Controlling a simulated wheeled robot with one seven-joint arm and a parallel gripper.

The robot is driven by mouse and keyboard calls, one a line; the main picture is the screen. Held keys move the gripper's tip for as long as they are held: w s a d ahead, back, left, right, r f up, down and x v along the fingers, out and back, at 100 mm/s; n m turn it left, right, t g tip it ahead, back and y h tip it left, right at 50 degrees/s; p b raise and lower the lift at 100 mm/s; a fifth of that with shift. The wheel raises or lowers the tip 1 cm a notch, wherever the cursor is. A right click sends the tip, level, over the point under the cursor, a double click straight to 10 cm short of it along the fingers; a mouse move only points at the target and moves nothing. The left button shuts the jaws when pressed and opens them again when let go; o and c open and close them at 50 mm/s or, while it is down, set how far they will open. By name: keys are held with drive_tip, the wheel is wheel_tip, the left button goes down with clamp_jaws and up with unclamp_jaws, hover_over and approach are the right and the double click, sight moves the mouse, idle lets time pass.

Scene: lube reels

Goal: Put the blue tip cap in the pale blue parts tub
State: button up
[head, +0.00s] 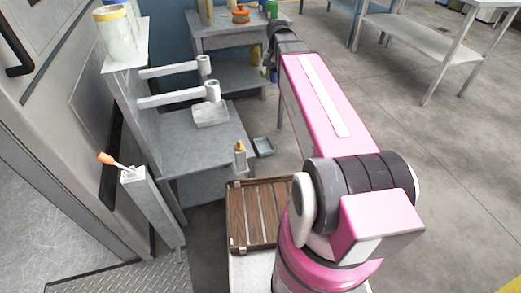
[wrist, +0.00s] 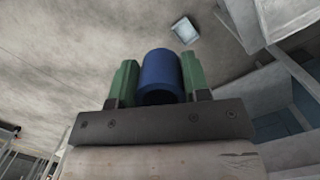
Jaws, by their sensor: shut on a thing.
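The blue tip cap (wrist: 161,75) is a short, dark blue cylinder with a hollow end facing the wrist camera. My gripper (wrist: 160,80) is shut on it, with a green finger on each side, and holds it in the air. A small, shallow blue-grey tub (head: 263,147) is low beside the grey bench in the head view; it looks like the parts tub. A small pale tub also shows in the wrist view (wrist: 185,30), beyond the fingertips and apart from the cap. I cannot tell if anything is in it.
The grey bench (head: 190,140) carries a bottle with an orange top (head: 240,153) at its corner and reel arms above. A slatted brown crate (head: 258,215) is nearer me. Another bench (head: 240,35) stands behind. The floor on the right is open.

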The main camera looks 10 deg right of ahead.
drive_tip(key=w+a+f+m, duration=0.2)
drive_tip(key=w+f+m, duration=0.6)
drive_tip(key=f, duration=0.6)
drive_tip(key=m+t, duration=0.3)
drive_tip(key=m, duration=1.4)
hover_over(265, 149)
drive_tip(key=s, duration=0.3)
drive_tip(key=f, duration=5.4)
drive_tip(key=shift+w+a, duration=0.15)
drive_tip(key=shift+w, duration=0.05)
drive_tip(key=shift+s+f, duration=0.1)
drive_tip(key=shift+f, duration=1.85)
drive_tip(key=shift+f, duration=0.15)
drive_tip(key=o, duration=0.7)
